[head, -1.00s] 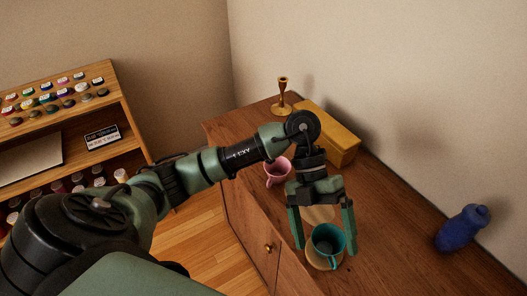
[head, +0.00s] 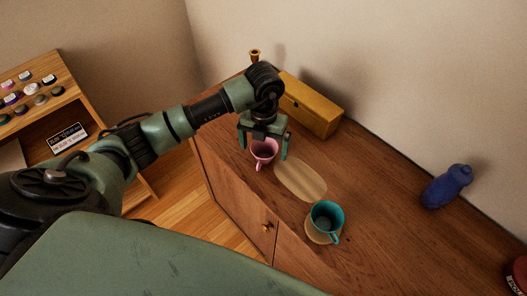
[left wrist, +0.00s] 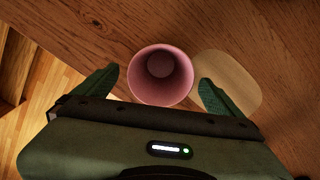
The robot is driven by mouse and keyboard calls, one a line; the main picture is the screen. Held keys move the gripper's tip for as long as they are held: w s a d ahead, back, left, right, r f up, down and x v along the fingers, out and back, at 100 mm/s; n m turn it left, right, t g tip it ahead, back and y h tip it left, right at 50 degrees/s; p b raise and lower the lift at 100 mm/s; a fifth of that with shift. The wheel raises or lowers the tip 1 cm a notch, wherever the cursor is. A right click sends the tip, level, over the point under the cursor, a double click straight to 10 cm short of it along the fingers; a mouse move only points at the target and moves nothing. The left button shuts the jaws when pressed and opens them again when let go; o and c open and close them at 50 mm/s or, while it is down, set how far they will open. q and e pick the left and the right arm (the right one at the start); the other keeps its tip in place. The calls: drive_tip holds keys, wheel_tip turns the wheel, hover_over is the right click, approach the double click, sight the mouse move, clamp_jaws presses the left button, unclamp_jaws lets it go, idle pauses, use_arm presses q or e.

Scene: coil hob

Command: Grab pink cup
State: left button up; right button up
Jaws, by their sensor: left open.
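The pink cup (head: 264,152) stands upright on the wooden cabinet top, partly covered by my left gripper in the head view. In the left wrist view the pink cup (left wrist: 160,76) shows from above, its empty inside visible and its rim between and a little ahead of the two fingers. My left gripper (head: 264,152) is open, with one finger on each side of the cup and a gap on both sides in the left wrist view (left wrist: 159,82). I cannot tell how far down the fingers reach. My right gripper is not in view.
A teal cup (head: 327,219) stands on a round coaster on the cabinet top (head: 385,220). A pale oval board (head: 301,179) lies between the cups. A yellow box (head: 311,104) and a brass candlestick (head: 255,56) are behind the gripper. A blue bottle (head: 447,187) is at right.

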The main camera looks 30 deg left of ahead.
use_arm(q)
drive_tip(key=shift+f, duration=1.25)
drive_tip(key=c, duration=1.4)
drive_tip(key=shift+c, duration=0.9)
drive_tip(key=shift+r, duration=0.2)
